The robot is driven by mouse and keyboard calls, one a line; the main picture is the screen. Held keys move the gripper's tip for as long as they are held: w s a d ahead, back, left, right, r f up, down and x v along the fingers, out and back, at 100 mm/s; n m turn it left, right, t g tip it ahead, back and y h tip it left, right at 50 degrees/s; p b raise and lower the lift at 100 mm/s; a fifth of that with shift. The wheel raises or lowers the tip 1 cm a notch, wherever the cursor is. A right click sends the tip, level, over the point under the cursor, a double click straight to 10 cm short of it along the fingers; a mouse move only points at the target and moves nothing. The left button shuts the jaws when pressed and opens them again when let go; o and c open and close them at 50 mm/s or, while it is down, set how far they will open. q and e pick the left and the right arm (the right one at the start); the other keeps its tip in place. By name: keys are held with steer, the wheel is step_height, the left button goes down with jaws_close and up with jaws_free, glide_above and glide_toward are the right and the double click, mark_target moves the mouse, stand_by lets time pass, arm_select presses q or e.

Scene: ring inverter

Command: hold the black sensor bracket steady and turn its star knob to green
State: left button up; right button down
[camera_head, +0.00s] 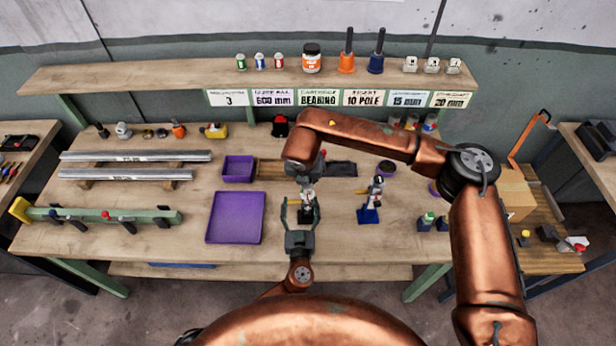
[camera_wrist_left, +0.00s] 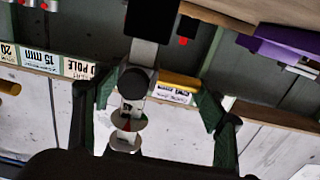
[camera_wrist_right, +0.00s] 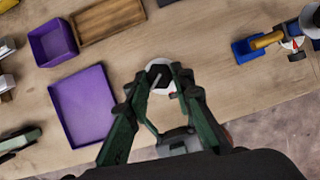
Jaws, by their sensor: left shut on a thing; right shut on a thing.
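The black sensor bracket (camera_head: 307,214) stands on the bench between the two grippers, partly hidden by them. My left gripper (camera_head: 300,207) reaches in from the front with its fingers around the bracket and is shut on it. The left wrist view shows an upside-down close view of a pale post with dark parts and a round disc (camera_wrist_left: 127,125) with a red mark. My right gripper (camera_wrist_right: 165,72) comes down from above, its fingertips shut on the dark star knob (camera_wrist_right: 159,76). A pale round disc shows beneath the knob. I cannot make out any green mark.
A purple tray (camera_head: 235,240) and a purple bin (camera_head: 238,158) lie left of the grippers. A blue-based stand (camera_head: 369,215) stands to the right. Metal rails (camera_head: 135,156) lie at the left. My right arm arches over the bench's right half.

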steer(key=m, duration=0.2)
steer(key=m+h, duration=0.1)
steer(key=m, duration=0.1)
steer(key=m+g+h, duration=0.1)
steer(key=m, duration=0.1)
steer(key=shift+w+a, duration=0.15)
steer(key=shift+a, duration=0.1)
arm_select(q)
steer(key=shift+a, duration=0.1)
arm_select(e)
steer(key=m+h, duration=0.1)
steer(key=m, duration=0.2)
steer(key=m+g+h, duration=0.1)
steer(key=m, duration=0.2)
steer(key=shift+w+a+g, duration=0.1)
steer(key=shift+w+g, duration=0.1)
steer(key=shift+g, duration=0.1)
arm_select(q)
steer(key=shift+f, duration=0.1)
arm_select(e)
steer(key=shift+m, duration=0.3)
steer(key=c, duration=1.7)
jaws_free()
steer(key=shift+o, duration=0.2)
steer(key=shift+a+r, duration=0.1)
steer(key=v, duration=1.1)
steer(key=shift+a+r, duration=0.15)
steer(key=shift+r, duration=0.25)
